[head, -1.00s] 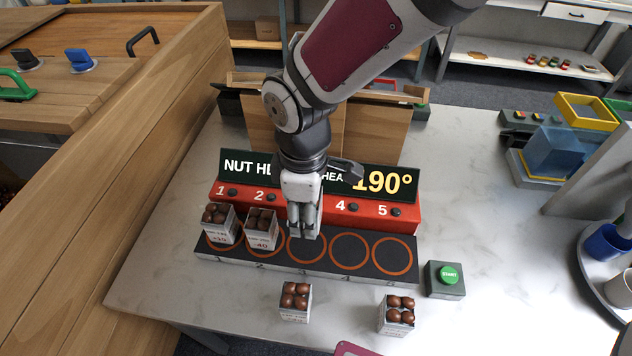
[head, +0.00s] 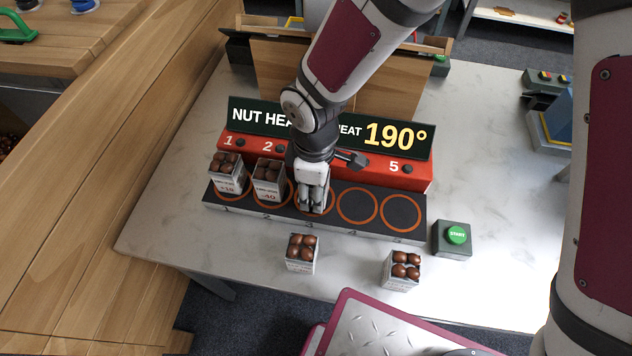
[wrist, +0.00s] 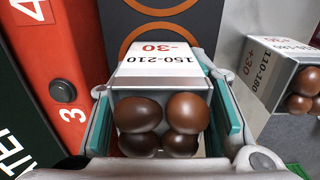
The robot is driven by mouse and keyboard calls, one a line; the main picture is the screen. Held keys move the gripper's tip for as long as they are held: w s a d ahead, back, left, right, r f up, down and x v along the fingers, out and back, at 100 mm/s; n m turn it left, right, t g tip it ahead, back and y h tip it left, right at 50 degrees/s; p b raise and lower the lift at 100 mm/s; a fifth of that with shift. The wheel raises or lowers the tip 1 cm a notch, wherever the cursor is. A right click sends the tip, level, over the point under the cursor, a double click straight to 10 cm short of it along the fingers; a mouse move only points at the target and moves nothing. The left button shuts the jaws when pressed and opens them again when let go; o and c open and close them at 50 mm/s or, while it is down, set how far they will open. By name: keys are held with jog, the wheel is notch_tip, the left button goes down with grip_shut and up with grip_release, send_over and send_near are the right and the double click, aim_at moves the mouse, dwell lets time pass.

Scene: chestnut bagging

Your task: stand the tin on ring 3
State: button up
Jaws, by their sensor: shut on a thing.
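My gripper (head: 313,204) points down over ring 3 (head: 332,206), with only parts of the orange ring showing around it. In the wrist view my gripper (wrist: 160,125) is shut on a tin (wrist: 160,80) of brown chestnuts, its open top facing the camera. Its white label reads 150-210 and -30. The tin is mostly hidden in the head view. I cannot tell whether its base touches the ring. The number 3 (wrist: 72,115) on the red panel is beside the tin in the wrist view.
Two tins stand on ring 1 (head: 228,186) and ring 2 (head: 268,188). Ring 4 (head: 357,188) and ring 5 (head: 400,193) are empty. Two more tins (head: 300,265) (head: 400,281) stand on the table in front. A green START button (head: 457,235) is at the right.

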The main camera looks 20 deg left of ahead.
jog(key=shift+f, duration=0.15)
jog(key=o, duration=1.2)
jog(key=shift+o, duration=0.2)
notch_tip(320, 180, up, 12)
jog(key=shift+r+p, duration=0.2)
jog(key=shift+p, duration=0.4)
